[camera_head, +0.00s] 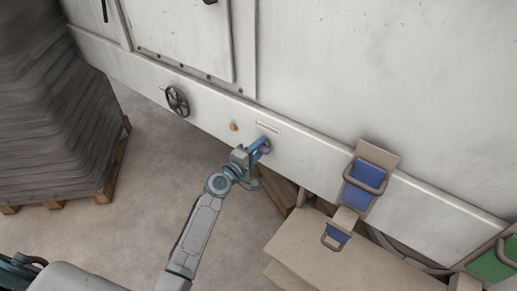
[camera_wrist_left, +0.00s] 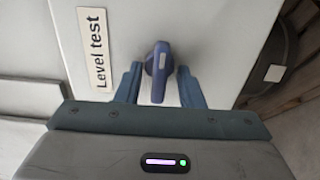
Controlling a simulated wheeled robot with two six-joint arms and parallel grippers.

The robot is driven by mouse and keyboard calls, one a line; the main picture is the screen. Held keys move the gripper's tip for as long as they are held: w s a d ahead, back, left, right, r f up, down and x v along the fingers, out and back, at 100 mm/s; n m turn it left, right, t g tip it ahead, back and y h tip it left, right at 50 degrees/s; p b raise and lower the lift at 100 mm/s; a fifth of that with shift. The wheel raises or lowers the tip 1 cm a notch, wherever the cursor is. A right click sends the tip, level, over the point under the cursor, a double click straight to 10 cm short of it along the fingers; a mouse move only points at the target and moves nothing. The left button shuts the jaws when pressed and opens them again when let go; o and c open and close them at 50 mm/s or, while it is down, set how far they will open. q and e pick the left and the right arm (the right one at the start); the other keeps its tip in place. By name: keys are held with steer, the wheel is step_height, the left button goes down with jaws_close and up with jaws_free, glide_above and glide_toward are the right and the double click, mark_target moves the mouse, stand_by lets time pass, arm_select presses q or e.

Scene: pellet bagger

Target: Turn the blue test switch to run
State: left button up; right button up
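The blue test switch (camera_wrist_left: 158,70) is a knob with a narrow handle on the pale machine panel, beside a "Level test" label (camera_wrist_left: 92,45). In the left wrist view its handle points down toward my gripper. My left gripper (camera_wrist_left: 160,88) is open, with one finger on each side of the handle and panel showing in the gaps. In the head view my left gripper (camera_head: 262,151) is at the machine's lower front band, below the label (camera_head: 267,127), and largely hides the switch. My right gripper is in neither view.
An orange button (camera_head: 233,127) and a dark handwheel (camera_head: 177,101) sit left of the switch. A blue part with a grey handle (camera_head: 361,182) is to the right, above a beige box (camera_head: 330,255). Stacked grey bags (camera_head: 50,110) stand on a pallet at left. Floor between is clear.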

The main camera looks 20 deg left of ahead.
arm_select(q)
steer(key=b+v, duration=0.2)
steer(key=v, duration=0.8)
steer(key=shift+s, duration=0.4)
steer(key=shift+a, duration=0.15)
steer(key=s+a+f+m+g+y, duration=0.1)
steer(key=s+a+f+g+y, duration=0.1)
steer(key=f, duration=1)
steer(key=s+a+f+m+g+y, duration=0.2)
steer(key=f, duration=0.9)
steer(key=s+a+f+m+g+y, duration=0.1)
steer(key=s+f+m+g, duration=0.1)
steer(key=s+f, duration=0.45)
steer(key=s+a+f+m+g, duration=0.15)
steer(key=s+f, duration=0.25)
steer(key=f, duration=0.6)
steer(key=s+f+m+g, duration=0.2)
steer(key=s+f, duration=0.4)
steer(key=s, duration=0.5)
steer(key=s+f+m+g+y, duration=0.1)
steer(key=s+f+m+g, duration=0.2)
steer(key=s, duration=0.9)
steer(key=s+a+f+m+g+y, duration=0.1)
steer(key=s+f+m+g, duration=0.2)
steer(key=s+f, duration=0.7)
steer(key=shift+s, duration=0.85)
steer(key=shift+w+a, duration=0.1)
steer(key=shift+a, duration=0.05)
